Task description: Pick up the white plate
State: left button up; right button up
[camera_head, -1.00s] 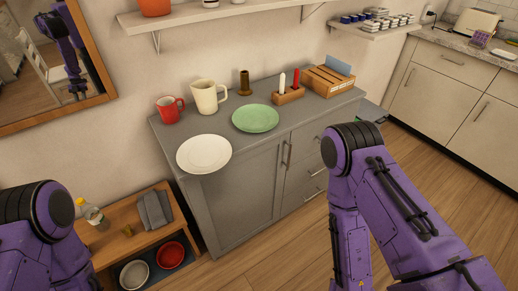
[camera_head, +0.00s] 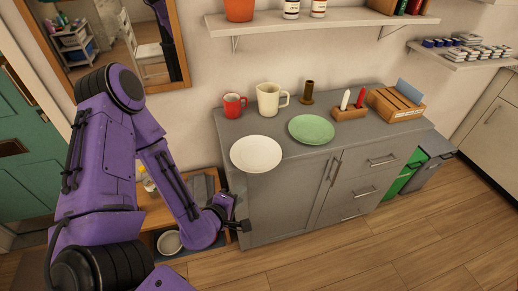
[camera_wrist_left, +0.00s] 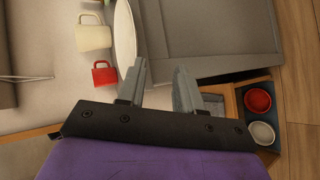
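The white plate (camera_head: 256,153) lies flat on the grey cabinet top, its near rim at or slightly past the front edge. It also shows in the left wrist view (camera_wrist_left: 125,38), partly cut off by the top edge. My left gripper (camera_head: 243,226) is low in front of the cabinet's left side, below the plate and apart from it. In the left wrist view its two fingers (camera_wrist_left: 161,80) stand apart with nothing between them. My right gripper is in neither view.
A green plate (camera_head: 311,129) lies right of the white one. A low wooden shelf unit (camera_head: 155,215) with bowls stands left of the cabinet. A wall shelf (camera_head: 310,23) hangs above.

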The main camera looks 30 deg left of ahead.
pick_arm(q)
jog(key=w+n+t+b, duration=0.1)
jog(key=w+b, duration=0.3)
jog(key=w, duration=0.7)
jog(key=shift+w+a+f+n, duration=0.25)
jog(key=shift+a+f+n, duration=0.1)
jog(key=shift+n, duration=0.05)
jog(key=shift+s, duration=0.1)
grip_shut()
